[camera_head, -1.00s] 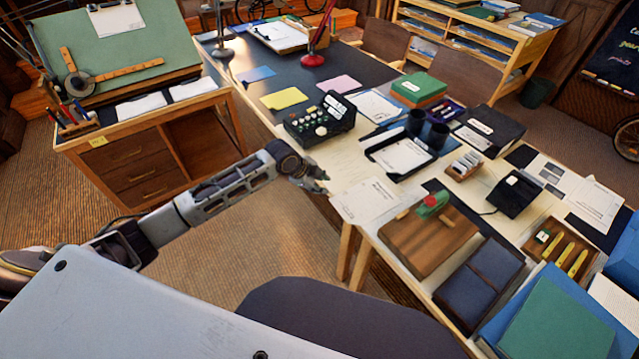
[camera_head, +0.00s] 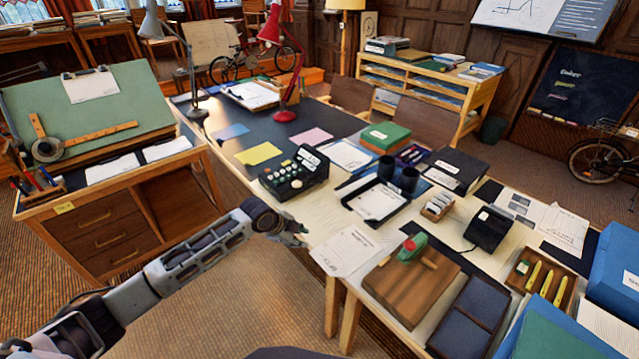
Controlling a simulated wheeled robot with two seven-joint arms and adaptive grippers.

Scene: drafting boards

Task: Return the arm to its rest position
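My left arm (camera_head: 185,262) comes in from the lower left. Its gripper (camera_head: 298,232) is at the near left edge of the long desk (camera_head: 322,205), beside a printed white sheet (camera_head: 345,250). The fingers are small and seen edge-on, so I cannot tell whether they are open or shut. No object shows clearly in them. My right gripper is not in this view.
On the desk near the gripper stand a black button box (camera_head: 294,174), a black paper tray (camera_head: 378,202) and a wooden board with a green-topped tool (camera_head: 411,280). A drafting table (camera_head: 110,215) stands left. Carpet (camera_head: 235,300) is open between them.

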